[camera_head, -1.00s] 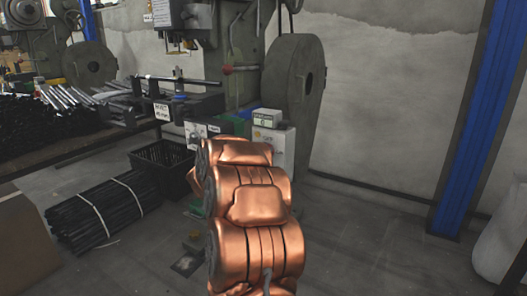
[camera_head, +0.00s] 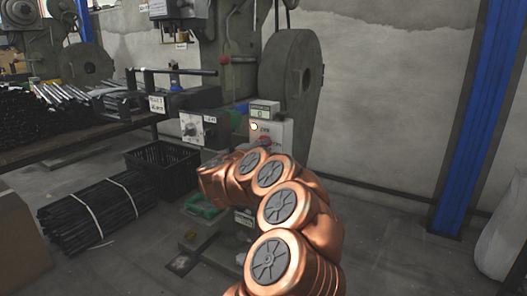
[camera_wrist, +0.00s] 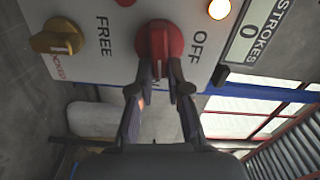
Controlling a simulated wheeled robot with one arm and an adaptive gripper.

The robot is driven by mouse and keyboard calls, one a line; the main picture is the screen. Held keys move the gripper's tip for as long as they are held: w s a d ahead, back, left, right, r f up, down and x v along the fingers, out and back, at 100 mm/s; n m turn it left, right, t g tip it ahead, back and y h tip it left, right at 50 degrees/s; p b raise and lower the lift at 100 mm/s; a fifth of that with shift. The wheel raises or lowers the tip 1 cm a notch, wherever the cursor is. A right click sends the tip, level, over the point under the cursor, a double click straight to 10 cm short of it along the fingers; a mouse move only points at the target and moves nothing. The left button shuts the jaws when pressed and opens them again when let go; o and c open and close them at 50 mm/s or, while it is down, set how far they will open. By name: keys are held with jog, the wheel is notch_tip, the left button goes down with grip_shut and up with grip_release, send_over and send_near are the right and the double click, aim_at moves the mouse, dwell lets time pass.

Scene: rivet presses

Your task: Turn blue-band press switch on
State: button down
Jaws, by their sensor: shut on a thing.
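In the wrist view the red rotary switch (camera_wrist: 160,42) sits on a light grey panel (camera_wrist: 115,65). My gripper (camera_wrist: 160,78) is shut on the switch, one finger on each side. A pale mark on the knob faces down the picture, between the fingers. "OFF" is printed right of the knob; a label below it is mostly hidden, with only an "N" showing. A lamp (camera_wrist: 219,9) on the panel is lit. In the head view my copper arm hides the fingers.
A yellow knob (camera_wrist: 55,37) marked "FREE" and "LOCKED" is left of the switch. A strokes counter (camera_wrist: 248,30) reads 0. The head view shows a press flywheel (camera_head: 291,75), a black crate (camera_head: 165,168) and bundled rods (camera_head: 95,212).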

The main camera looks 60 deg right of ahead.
jog(key=shift+f+m+b, duration=0.2)
jog(key=shift+m+b, duration=0.3)
jog(key=shift+m, duration=0.4)
jog(key=c, duration=1.1)
grip_release()
jog(key=shift+a, duration=0.1)
jog(key=a, duration=1.1)
jog(key=shift+s+a, duration=0.3)
jog(key=shift+a, duration=0.1)
